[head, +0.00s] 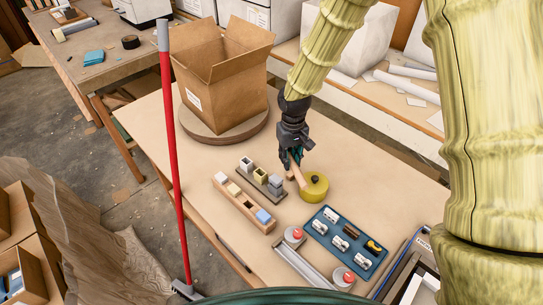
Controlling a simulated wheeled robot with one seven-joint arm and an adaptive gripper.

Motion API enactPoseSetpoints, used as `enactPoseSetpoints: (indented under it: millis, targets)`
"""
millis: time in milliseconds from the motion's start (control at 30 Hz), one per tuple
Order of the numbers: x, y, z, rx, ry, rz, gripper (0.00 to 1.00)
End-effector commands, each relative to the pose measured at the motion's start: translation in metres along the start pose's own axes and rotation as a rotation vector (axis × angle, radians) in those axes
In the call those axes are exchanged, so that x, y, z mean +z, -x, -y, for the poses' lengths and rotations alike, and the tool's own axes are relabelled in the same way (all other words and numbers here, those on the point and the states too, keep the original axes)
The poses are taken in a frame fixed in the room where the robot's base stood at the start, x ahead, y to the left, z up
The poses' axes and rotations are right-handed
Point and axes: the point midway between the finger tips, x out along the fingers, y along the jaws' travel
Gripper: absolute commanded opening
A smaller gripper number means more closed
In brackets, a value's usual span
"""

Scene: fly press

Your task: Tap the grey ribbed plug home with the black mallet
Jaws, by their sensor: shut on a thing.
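My gripper (291,161) is shut on a pale wooden handle (298,176), which I take to be the mallet's. The handle slants down to the right toward a round olive-yellow piece with a dark spot on top (315,187). I cannot tell whether this piece is joined to the handle, and no black mallet head is clear. Left of my gripper, a dark grey base (262,187) bears several small blocks. The grey block at its right end (275,181) may be the ribbed plug; its ribs and depth are too small to tell.
A wooden rack (243,207) with white and blue blocks lies beside the base. A blue tray (345,238) of small parts is at front right, near a metal rail (305,265) with red-topped knobs. An open carton (222,75) stands behind. A red pole (174,160) rises left.

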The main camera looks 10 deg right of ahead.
Motion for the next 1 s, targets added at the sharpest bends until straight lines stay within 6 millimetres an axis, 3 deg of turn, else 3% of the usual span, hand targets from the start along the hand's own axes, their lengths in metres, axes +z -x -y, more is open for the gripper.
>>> enactPoseSetpoints:
  millis: [600,800,1000]
  targets:
    - [0.009,0.017,0.005,0.002,1.16,0.003,0.0]
    - [0.011,0.017,0.007,0.0,1.406,0.0,0.0]
    - [0.012,0.014,0.008,-0.001,1.493,-0.001,0.0]
